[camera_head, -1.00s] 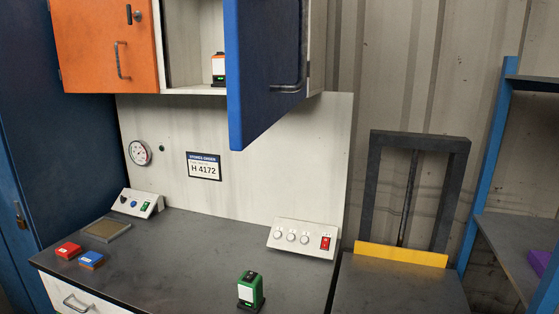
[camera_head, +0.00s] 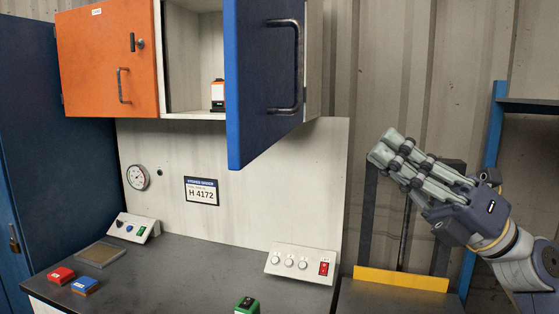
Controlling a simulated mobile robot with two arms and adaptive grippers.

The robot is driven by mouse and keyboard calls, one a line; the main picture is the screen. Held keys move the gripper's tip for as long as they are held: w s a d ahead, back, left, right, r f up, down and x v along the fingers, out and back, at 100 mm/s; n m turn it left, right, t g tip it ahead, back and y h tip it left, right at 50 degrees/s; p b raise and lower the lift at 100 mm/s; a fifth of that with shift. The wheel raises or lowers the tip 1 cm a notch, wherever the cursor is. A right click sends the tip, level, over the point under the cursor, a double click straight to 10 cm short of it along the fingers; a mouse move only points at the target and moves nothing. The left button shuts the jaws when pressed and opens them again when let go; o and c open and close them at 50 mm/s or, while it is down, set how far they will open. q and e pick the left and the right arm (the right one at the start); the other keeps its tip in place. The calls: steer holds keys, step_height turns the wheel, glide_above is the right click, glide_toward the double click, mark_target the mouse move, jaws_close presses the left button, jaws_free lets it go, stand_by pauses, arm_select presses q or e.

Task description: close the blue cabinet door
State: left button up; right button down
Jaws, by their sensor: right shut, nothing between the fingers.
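The blue cabinet door (camera_head: 262,80) stands open, swung out toward me, with a dark bar handle (camera_head: 297,68) on its right-hand face. The open compartment (camera_head: 190,60) behind it shows a small orange and white device (camera_head: 217,93) on its floor. My right gripper (camera_head: 388,150) is shut and empty, right of the door and a little lower than the handle, apart from the door. My left gripper is not in view.
An orange door (camera_head: 108,58) left of the compartment is closed. Below are a counter (camera_head: 190,265) with a knob panel (camera_head: 301,263), red and blue boxes, and a green device (camera_head: 246,305). A dark frame with a yellow bar (camera_head: 402,279) stands at the right.

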steer(key=s+a+r+n+g+h, duration=0.2)
steer(key=s+n+g, duration=0.3)
steer(key=s+n, duration=0.15)
steer(key=n+h+p, duration=0.3)
steer(key=h+p, duration=0.1)
steer(key=p, duration=0.2)
glide_toward(254, 158)
steer(key=shift+t, duration=0.3)
steer(key=x, duration=0.5)
steer(key=shift+s+a+r, duration=0.2)
steer(key=shift+s+a, duration=0.05)
steer(key=shift+a, duration=0.15)
steer(key=shift+w+a+f, duration=0.15)
steer(key=shift+a, duration=0.5)
steer(key=shift+w, duration=0.1)
